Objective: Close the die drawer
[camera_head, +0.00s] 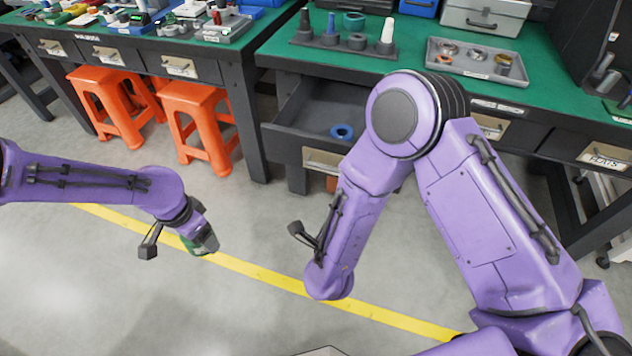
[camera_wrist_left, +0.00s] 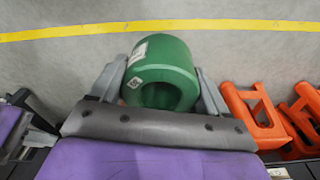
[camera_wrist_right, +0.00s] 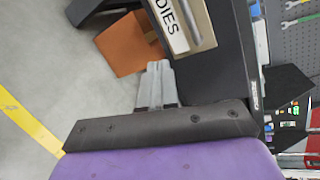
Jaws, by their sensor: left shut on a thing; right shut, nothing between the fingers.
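The die drawer (camera_head: 284,138) stands pulled out from the right bench, with a blue ring (camera_head: 342,131) inside. Its front with the DIES label (camera_wrist_right: 170,22) shows close up in the right wrist view. My right gripper (camera_wrist_right: 158,66) is shut and empty, its fingertips just beside the drawer front; I cannot tell if they touch. In the head view my right forearm hides the right fingers. My left gripper (camera_wrist_left: 160,85) is shut on a green ring-shaped part (camera_wrist_left: 162,68), held over the floor, away from the benches; the part also shows in the head view (camera_head: 192,247).
The right bench (camera_head: 413,57) carries a post rack (camera_head: 343,47) and a grey tray (camera_head: 478,70) with rings. Two orange stools (camera_head: 205,115) stand under the left bench. An orange-brown box (camera_wrist_right: 130,45) lies below the drawer. The floor in front is clear.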

